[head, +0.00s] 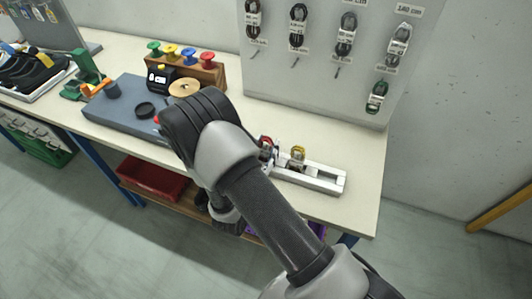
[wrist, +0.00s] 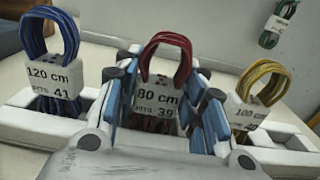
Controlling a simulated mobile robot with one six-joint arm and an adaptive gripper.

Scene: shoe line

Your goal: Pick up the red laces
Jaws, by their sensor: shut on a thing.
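The red laces (wrist: 168,45) are a looped bundle with a white label reading 80 cm, fits 39. In the wrist view they stand upright in the middle slot of a white rack (wrist: 285,160). My gripper (wrist: 163,108) has its blue-padded fingers on both sides of the label and is shut on the red laces. The lower end of the bundle is hidden by the gripper.
Blue laces (wrist: 62,35) labelled 120 cm stand left of my gripper, and yellow laces (wrist: 262,80) stand close on its right. A grey panel (head: 310,75) with hanging laces rises behind the table (head: 350,150). A grey mat (head: 110,112) and a spool rack (head: 205,72) lie left.

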